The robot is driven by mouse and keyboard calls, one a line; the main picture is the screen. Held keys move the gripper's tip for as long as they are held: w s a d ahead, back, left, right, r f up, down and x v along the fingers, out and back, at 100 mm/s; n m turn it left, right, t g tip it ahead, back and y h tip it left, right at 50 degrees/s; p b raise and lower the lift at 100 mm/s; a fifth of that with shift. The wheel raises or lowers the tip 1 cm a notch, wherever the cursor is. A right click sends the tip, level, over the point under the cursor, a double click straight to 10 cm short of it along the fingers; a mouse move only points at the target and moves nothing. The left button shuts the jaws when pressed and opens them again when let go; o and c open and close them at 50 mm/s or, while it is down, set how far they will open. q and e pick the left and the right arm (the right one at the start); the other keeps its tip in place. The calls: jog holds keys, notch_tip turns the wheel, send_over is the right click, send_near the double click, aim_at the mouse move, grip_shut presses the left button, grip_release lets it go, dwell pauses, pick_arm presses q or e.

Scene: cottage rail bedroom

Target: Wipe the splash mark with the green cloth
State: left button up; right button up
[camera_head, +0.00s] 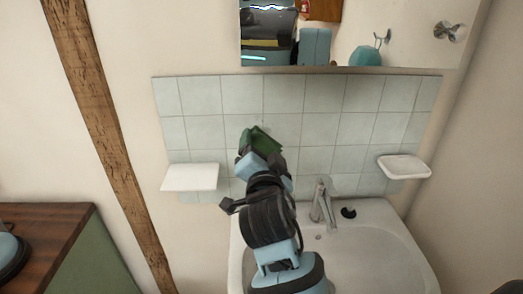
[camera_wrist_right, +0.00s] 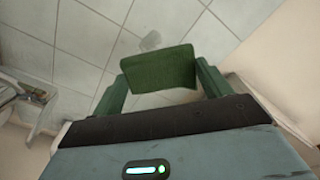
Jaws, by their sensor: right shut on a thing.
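My right gripper (camera_head: 255,152) reaches up to the tiled wall above the basin and is shut on the green cloth (camera_head: 263,141). In the right wrist view the green cloth (camera_wrist_right: 158,69) spans between the fingers, in front of the tiles. A faint grey smudge, which looks like the splash mark (camera_wrist_right: 151,41), shows on a tile just beyond the cloth's edge. I cannot make the mark out clearly in the head view. Whether the cloth touches the tiles is hard to tell. My left gripper is not in view.
A white basin (camera_head: 385,244) with a tap (camera_head: 322,203) stands below. A white shelf (camera_head: 190,178) is left of my gripper and a soap dish (camera_head: 404,166) is at the right. A mirror (camera_head: 400,48) hangs above the tiles. A wooden top (camera_head: 50,222) is at the left.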

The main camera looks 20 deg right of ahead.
jog(key=shift+s+a+f, duration=0.25)
jog(key=shift+a+f, duration=0.6)
jog(key=shift+f, duration=0.05)
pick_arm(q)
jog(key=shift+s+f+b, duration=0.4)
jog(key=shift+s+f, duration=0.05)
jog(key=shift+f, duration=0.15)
pick_arm(e)
jog(key=shift+x, duration=2.95)
jog(key=shift+d, duration=0.1)
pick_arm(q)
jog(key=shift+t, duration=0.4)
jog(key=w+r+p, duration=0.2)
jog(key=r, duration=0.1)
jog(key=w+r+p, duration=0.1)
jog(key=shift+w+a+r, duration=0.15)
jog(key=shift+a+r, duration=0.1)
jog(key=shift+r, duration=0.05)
pick_arm(e)
jog(key=s+d+f+n+y, duration=0.1)
jog(key=s+f, duration=0.2)
jog(key=s, duration=0.5)
jog(key=s+d+f+n+y, duration=0.1)
jog(key=s+f, duration=0.3)
jog(key=s, duration=0.4)
jog(key=s+d+f+n+y, duration=0.1)
jog(key=s+f+y, duration=0.2)
jog(key=s, duration=0.6)
jog(key=shift+f, duration=0.5)
jog(key=shift+d, duration=0.15)
